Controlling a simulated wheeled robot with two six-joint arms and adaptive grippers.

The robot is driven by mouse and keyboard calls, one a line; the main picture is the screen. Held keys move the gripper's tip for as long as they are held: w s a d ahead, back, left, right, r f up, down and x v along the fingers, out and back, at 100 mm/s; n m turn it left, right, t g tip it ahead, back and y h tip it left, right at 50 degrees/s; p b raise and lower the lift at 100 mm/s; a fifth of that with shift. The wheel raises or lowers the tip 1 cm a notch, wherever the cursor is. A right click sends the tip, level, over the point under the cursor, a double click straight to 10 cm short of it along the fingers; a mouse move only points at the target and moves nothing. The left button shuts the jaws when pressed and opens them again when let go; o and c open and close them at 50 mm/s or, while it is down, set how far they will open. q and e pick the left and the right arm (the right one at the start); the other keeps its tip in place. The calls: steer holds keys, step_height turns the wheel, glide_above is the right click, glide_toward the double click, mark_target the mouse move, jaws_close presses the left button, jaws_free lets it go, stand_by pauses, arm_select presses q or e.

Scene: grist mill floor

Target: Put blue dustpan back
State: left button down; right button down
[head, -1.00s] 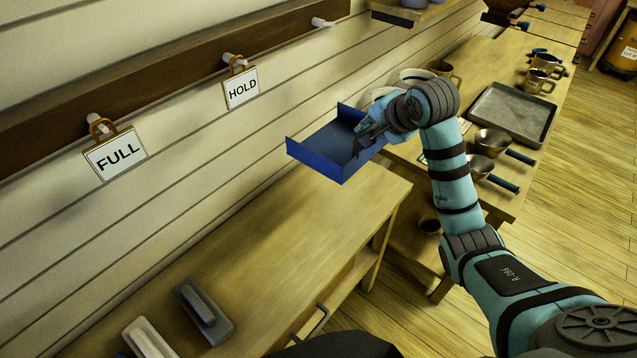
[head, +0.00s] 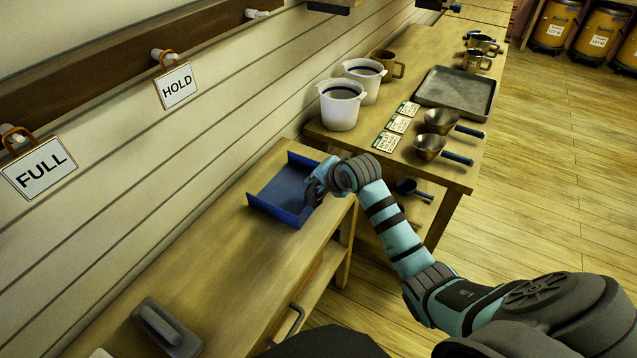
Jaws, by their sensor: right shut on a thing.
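The blue dustpan (head: 282,190) is at the far end of the near wooden bench (head: 225,250), close to the plank wall. It looks level, and I cannot tell whether it touches the bench top or hangs just above it. My right gripper (head: 318,186) is shut on the dustpan at its right side. The fingers and wrist hide the part that is gripped. My left gripper is not in view.
A grey handled tool (head: 165,328) lies on the near bench. The farther bench holds white buckets (head: 341,106), cards (head: 397,124), metal scoops (head: 430,147) and a grey tray (head: 456,94). HOLD (head: 177,86) and FULL (head: 40,168) signs hang from wall pegs. The near bench's middle is clear.

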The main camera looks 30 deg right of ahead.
steer(key=c, duration=1.6)
jaws_free()
steer(key=shift+c, duration=0.2)
steer(key=p+v, duration=0.3)
steer(key=v, duration=0.9)
steer(key=shift+d, duration=0.1)
